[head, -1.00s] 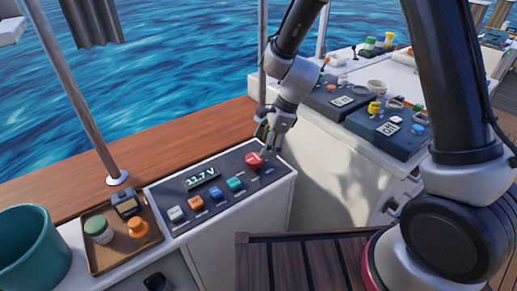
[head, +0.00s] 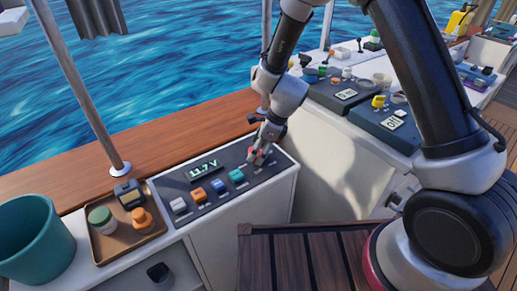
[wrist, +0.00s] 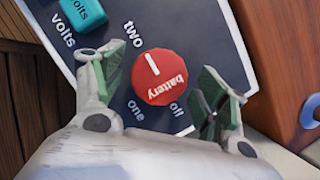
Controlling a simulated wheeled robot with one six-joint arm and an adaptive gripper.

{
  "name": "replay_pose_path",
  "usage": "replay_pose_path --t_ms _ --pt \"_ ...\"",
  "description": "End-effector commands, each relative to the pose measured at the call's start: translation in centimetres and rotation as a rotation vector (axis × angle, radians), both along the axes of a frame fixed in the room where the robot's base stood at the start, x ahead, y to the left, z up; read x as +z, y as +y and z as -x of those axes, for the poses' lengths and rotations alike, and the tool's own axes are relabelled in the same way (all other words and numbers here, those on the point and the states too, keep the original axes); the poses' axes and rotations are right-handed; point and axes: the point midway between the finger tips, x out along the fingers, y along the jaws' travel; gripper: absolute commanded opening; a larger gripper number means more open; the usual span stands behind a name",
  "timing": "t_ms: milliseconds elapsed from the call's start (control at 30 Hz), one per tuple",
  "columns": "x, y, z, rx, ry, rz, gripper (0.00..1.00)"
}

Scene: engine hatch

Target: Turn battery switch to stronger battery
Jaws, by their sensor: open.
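The red battery switch (wrist: 165,85) is a round knob on a dark panel (wrist: 205,40). Its white mark points up and slightly left in the wrist view, roughly toward the word "two". The words "one" and "off" are on the near side. My gripper (wrist: 161,80) is open, with one green-padded finger on each side of the knob and gaps visible between. In the head view my gripper (head: 263,146) is over the red switch (head: 257,154) and partly hides it. The display (head: 205,170) reads 11.7 V. A teal "volts" button (wrist: 83,11) sits beside the switch.
White, orange, blue and teal buttons (head: 198,195) line the panel left of the switch. A brown tray (head: 108,250) with small items and a teal bucket (head: 35,245) stand farther left. A wooden rail (head: 160,148) runs behind. Other consoles (head: 385,125) stand to the right.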

Motion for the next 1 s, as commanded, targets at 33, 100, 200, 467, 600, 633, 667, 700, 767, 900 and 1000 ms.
replay_pose_path --t_ms 33,100,200,467,600,633,667,700,767,900,1000 --pt "0.01 0.01 0.0 0.0 0.0 0.0 0.73" --pt "0.03 0.0 0.0 0.0 0.0 0.0 0.73" --pt "0.04 -0.02 0.0 0.0 0.0 0.0 0.57" --pt "0.04 -0.03 0.01 0.0 0.0 0.0 0.28" --pt "0.05 -0.04 -0.01 0.01 0.0 0.0 0.28" --pt "0.05 -0.04 -0.02 0.015 -0.001 0.0 0.28" --pt "0.04 -0.04 -0.02 0.022 0.0 0.0 0.28" --pt "0.03 -0.05 -0.03 0.032 0.0 0.0 0.28" --pt "0.03 -0.07 -0.02 0.055 0.001 0.0 0.28" --pt "0.03 -0.07 -0.1 0.132 0.0 0.0 0.28" --pt "0.04 -0.06 -0.15 0.209 0.0 0.0 0.28"
